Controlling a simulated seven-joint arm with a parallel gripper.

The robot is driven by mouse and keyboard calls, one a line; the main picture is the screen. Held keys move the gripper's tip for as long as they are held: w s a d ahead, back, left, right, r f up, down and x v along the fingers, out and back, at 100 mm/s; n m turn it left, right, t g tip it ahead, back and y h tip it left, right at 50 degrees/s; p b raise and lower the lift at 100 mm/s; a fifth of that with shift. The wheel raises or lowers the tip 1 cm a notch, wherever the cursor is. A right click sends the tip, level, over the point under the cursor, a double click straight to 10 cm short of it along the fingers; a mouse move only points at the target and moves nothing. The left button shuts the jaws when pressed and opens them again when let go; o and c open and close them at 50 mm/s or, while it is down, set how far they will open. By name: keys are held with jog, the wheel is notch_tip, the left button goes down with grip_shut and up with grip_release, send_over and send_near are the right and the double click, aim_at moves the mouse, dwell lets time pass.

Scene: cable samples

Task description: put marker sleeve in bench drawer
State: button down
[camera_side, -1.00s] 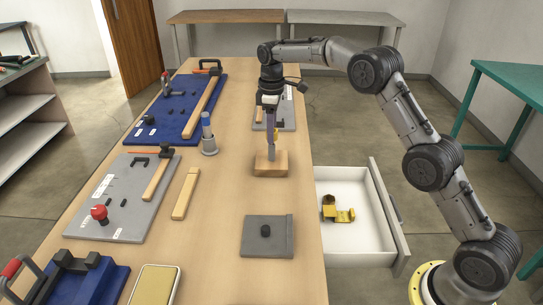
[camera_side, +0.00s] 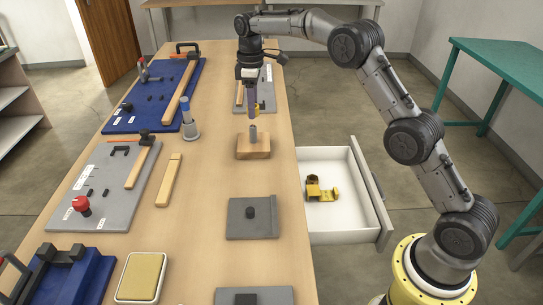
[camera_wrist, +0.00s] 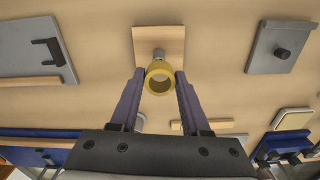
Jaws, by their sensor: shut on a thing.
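The marker sleeve, a yellow ring (camera_wrist: 160,70), is held between the two purple fingers of my gripper (camera_wrist: 158,88) in the wrist view. In the side view my gripper (camera_side: 253,113) is shut on it, above the wooden block (camera_side: 244,151) with its grey peg (camera_side: 253,134). The sleeve is mostly hidden by the fingers there. The peg's upper part shows bare, so the sleeve appears clear of it. The bench drawer (camera_side: 330,236) is open at the bench's right side, with white inner walls. A yellow bracket-like part (camera_side: 321,191) lies inside it.
A grey plate with a black knob (camera_side: 249,213) lies on the bench near the drawer. A grey stand with a blue-topped post (camera_side: 189,122) is left of the block. Fixture boards line the bench's left side. The drawer's right half is empty.

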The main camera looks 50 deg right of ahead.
jog(key=s+f, duration=0.4)
jog(key=s, duration=0.9)
jog(key=s+a+f, duration=0.1)
jog(key=s+f, duration=0.3)
jog(key=s, duration=0.9)
jog(key=s+f, duration=0.4)
jog(key=s, duration=0.9)
send_over(319, 219)
jog(key=f, duration=1)
jog(key=shift+s+a, duration=0.1)
jog(key=shift+s, duration=0.15)
jog(key=shift+w+f, duration=0.2)
jog(key=shift+f, duration=1.55)
jog(key=shift+f, duration=0.1)
jog(key=shift+c, duration=1.8)
grip_release()
